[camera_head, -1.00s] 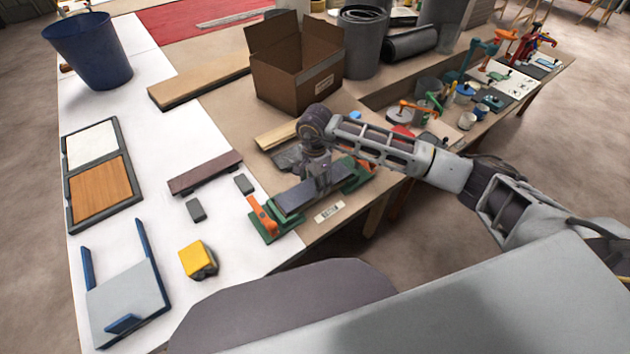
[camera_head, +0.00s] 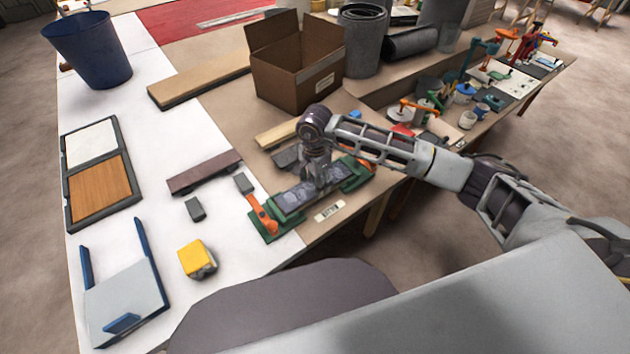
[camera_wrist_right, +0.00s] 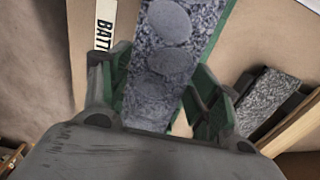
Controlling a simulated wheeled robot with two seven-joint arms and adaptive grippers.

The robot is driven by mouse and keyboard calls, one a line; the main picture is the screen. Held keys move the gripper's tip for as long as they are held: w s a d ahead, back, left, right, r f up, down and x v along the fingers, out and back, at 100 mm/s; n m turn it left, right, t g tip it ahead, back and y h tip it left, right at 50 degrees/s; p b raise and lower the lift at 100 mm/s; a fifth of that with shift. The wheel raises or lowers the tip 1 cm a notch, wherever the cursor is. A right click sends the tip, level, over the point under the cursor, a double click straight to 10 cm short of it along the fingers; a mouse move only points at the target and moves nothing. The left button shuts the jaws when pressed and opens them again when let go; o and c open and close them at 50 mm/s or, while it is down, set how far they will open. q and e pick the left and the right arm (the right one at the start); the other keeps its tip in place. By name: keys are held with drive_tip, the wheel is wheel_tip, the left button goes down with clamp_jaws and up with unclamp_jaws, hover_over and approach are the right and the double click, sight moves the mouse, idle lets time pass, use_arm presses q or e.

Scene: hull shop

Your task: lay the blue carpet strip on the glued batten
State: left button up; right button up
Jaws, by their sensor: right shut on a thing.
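A bluish-grey speckled strip with round patches, which I take for the blue carpet strip (camera_head: 292,198), lies along the top of the green jig (camera_head: 285,228) with orange clamp handles. The batten under it is hidden, so I cannot tell how closely they touch. My right gripper (camera_head: 318,184) points down over the strip's middle. In the right wrist view my right gripper (camera_wrist_right: 163,98) has one finger at each long side of the strip (camera_wrist_right: 155,55), shut on it. My left gripper is not in view.
A label (camera_head: 330,211) lies in front of the jig. A grey speckled strip (camera_head: 288,158) and a light wood strip (camera_head: 277,134) lie behind it. A cardboard box (camera_head: 295,75) stands farther back. A dark bar (camera_head: 205,172) and yellow block (camera_head: 197,259) lie left.

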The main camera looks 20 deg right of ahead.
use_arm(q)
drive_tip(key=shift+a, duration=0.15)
use_arm(e)
drive_tip(key=o, duration=1.1)
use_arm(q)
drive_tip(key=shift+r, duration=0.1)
use_arm(e)
drive_tip(key=shift+r, duration=0.2)
drive_tip(key=shift+r+p, duration=0.65)
drive_tip(key=shift+r, duration=0.55)
drive_tip(key=shift+r+p, duration=0.45)
drive_tip(key=shift+r, duration=1.15)
drive_tip(key=shift+r+p, duration=0.4)
drive_tip(key=shift+r, duration=0.15)
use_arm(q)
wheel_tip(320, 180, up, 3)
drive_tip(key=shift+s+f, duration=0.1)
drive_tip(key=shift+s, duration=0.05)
